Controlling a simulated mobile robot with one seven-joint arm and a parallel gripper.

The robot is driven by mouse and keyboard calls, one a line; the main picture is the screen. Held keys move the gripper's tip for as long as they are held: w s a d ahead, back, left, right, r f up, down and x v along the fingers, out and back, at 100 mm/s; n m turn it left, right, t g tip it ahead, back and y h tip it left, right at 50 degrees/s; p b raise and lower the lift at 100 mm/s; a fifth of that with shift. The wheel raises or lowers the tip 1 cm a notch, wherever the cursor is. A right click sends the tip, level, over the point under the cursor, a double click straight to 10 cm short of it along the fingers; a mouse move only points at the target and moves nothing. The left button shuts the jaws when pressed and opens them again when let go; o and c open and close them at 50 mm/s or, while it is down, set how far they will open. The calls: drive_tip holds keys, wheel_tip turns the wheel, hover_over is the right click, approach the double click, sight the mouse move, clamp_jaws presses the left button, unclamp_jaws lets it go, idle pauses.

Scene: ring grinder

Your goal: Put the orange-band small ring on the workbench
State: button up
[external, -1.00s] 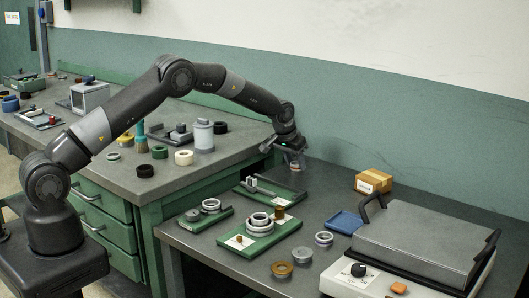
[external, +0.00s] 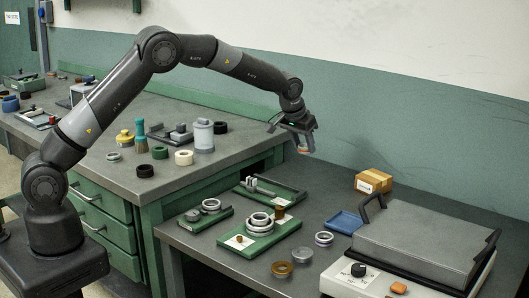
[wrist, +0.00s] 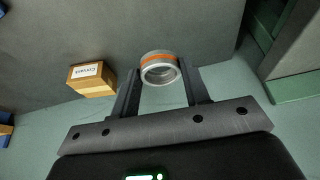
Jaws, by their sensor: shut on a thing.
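My gripper (external: 301,143) is shut on a small grey metal ring with an orange band (wrist: 160,56). In the wrist view the ring sits between the two fingertips (wrist: 160,76), with its opening showing. In the external view the ring is a small, partly hidden shape (external: 303,150) at the fingertips, held in the air above the back of the right-hand table. The workbench with green drawers (external: 240,148) stands to the left of my gripper, with its grey top at a higher level than the right-hand table.
The right-hand table (external: 330,190) holds a green tray with stacked rings (external: 262,240), several loose rings, a cardboard box (external: 373,181), a blue tray (external: 346,222) and a large grey-lidded machine (external: 420,240). Bottles, rings and a white canister (external: 204,136) stand on the workbench; its right front is clear.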

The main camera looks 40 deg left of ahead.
drive_tip(key=s+a+r+n+g+y, duration=0.25)
drive_tip(key=s+a+n, duration=0.55)
drive_tip(key=s, duration=0.5)
drive_tip(key=s+a+r+n+g+y, duration=0.1)
drive_tip(key=s+a+r+n+g, duration=0.15)
drive_tip(key=s+a+n, duration=0.85)
drive_tip(key=s+a+r+n+g+y, duration=0.1)
drive_tip(key=s+a+r+n, duration=0.2)
drive_tip(key=s+a, duration=0.85)
hover_over(129, 166)
drive_tip(key=d, duration=0.2)
wheel_tip(129, 166, down, 6)
drive_tip(key=shift+w+a+f, duration=0.1)
drive_tip(key=shift+f, duration=0.15)
drive_tip(key=shift+a+f, duration=0.15)
drive_tip(key=shift+f, duration=1.9)
